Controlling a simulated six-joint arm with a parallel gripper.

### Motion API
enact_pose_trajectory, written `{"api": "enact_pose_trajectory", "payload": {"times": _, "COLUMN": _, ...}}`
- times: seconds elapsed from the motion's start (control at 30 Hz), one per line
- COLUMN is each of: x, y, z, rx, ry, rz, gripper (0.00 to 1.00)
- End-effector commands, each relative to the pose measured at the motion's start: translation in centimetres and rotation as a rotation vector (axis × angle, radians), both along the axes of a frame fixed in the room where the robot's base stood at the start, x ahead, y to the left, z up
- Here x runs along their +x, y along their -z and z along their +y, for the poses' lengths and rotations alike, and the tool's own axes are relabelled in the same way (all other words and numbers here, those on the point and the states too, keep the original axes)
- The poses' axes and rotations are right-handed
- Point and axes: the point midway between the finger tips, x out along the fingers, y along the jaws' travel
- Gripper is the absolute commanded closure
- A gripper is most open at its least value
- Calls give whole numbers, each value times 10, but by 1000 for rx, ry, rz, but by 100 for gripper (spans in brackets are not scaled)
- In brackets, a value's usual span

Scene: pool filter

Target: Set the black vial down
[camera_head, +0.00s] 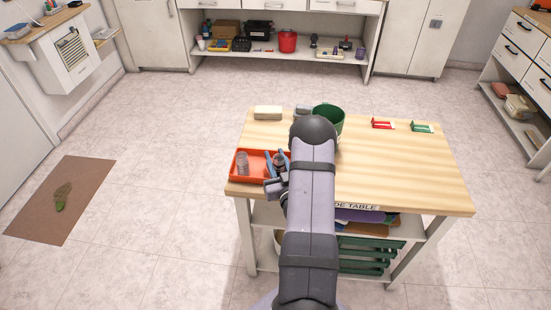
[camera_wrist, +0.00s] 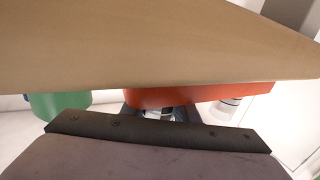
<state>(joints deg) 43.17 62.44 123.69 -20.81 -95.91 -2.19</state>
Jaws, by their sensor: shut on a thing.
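My gripper (camera_head: 278,160) has blue fingers and is at the right part of the orange-red tray (camera_head: 258,156), near the table's left front corner. It is shut on a small dark thing that looks like the black vial (camera_head: 281,158). The vial is largely hidden by the fingers, and I cannot tell whether its base touches the tray. A clear ribbed container (camera_head: 242,164) stands in the tray to the left of my gripper. In the wrist view the tray (camera_wrist: 200,95) shows as an orange band, and its contents are mostly hidden.
The wooden table (camera_head: 400,165) is clear on its right side. A green bucket (camera_head: 329,118) stands behind my arm. A pale block (camera_head: 268,112) lies at the back left. A red item (camera_head: 382,124) and a green item (camera_head: 423,128) lie at the back right.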

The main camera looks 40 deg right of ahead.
Motion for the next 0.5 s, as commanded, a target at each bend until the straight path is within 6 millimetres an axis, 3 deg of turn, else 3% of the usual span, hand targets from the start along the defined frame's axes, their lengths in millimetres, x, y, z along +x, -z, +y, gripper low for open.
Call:
{"api": "enact_pose_trajectory", "payload": {"times": 0.47, "x": 0, "y": 7, "z": 0, "rx": 0, "ry": 0, "rz": 0, "gripper": 96}}
{"api": "enact_pose_trajectory", "payload": {"times": 0.5, "x": 0, "y": 7, "z": 0, "rx": 0, "ry": 0, "rz": 0, "gripper": 71}}
